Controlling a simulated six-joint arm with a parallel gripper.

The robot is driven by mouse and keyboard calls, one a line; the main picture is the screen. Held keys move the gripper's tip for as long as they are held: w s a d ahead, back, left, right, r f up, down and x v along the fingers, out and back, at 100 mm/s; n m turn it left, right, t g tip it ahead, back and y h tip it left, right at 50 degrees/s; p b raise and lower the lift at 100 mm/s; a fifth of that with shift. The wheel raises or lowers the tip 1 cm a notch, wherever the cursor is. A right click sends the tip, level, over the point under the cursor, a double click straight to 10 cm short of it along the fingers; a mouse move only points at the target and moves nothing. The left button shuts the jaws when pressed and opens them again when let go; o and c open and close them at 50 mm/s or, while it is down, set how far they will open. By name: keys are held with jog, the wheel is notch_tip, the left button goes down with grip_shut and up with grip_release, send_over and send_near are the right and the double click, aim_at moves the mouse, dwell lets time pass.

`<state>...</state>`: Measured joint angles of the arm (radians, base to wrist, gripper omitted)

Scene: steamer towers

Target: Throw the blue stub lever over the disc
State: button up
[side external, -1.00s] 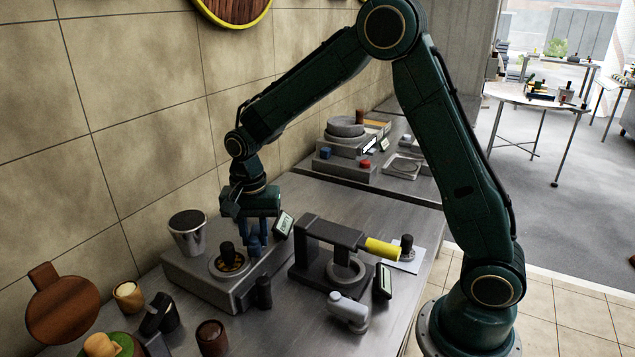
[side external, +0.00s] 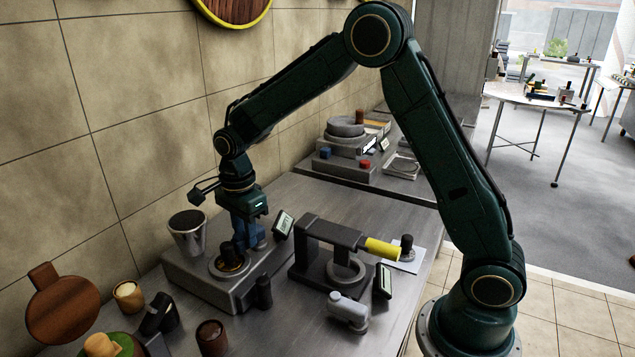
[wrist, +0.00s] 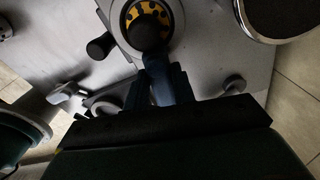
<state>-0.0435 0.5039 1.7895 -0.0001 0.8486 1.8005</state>
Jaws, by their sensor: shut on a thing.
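The blue stub lever (side external: 259,238) is on the grey box (side external: 195,280), behind the disc. The disc (side external: 231,264) is yellow and black, set in a pale ring with a black knob standing on it. The disc also shows at the top of the wrist view (wrist: 133,14). My gripper (side external: 246,240) points down just behind the knob and is shut on the lever. In the wrist view, the blue lever (wrist: 158,72) sits between my two dark fingers (wrist: 159,78), and its end lies near the ring's edge. The lever's foot is hidden.
A metal cup (side external: 188,238) with a dark top stands on the box's back left. A small display (side external: 283,224) is to the right. A black press with a yellow handle (side external: 382,249) stands right of the box. A black side knob (side external: 264,291) is at the box's front.

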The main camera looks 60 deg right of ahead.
dwell(0.4)
jog(key=o, duration=1)
jog(key=shift+r, duration=0.1)
notch_tip(320, 180, up, 14)
jog(key=shift+f, duration=0.15)
